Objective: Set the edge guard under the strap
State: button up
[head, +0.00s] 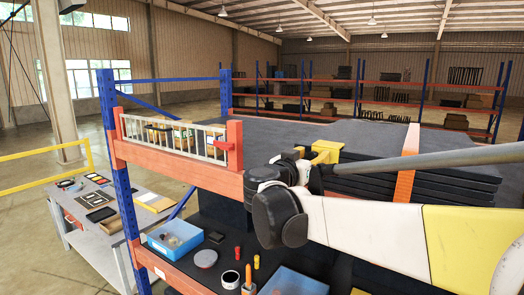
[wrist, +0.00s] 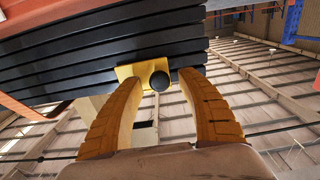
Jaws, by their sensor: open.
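The yellow edge guard (head: 326,151) is at the near edge of a stack of dark flat panels (head: 440,182), to the left of the orange strap (head: 407,163). The strap runs over the stack and down its near side, apart from the guard. In the wrist view the guard (wrist: 130,72) shows a round black knob (wrist: 160,81) and lies against the layered panel edges. My gripper (wrist: 161,84) is open, its two fingers on either side of the knob with gaps visible. In the head view my wrist hides most of the fingers.
A blue and orange rack (head: 175,155) holds the stack; a caged tray (head: 175,137) hangs on its beam. A lower shelf holds a blue bin (head: 174,237) and small items. A grey bar (head: 430,159) crosses above the panels. A workbench (head: 95,222) stands left.

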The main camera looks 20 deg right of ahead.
jog(key=shift+w+d, duration=0.2)
grip_shut()
jog(key=shift+a, duration=0.1)
jog(key=s+d+p, duration=0.1)
jog(key=s+d, duration=1.2)
jog(key=s, duration=0.3)
jog(key=shift+s, duration=0.3)
jog(key=shift+r, duration=0.1)
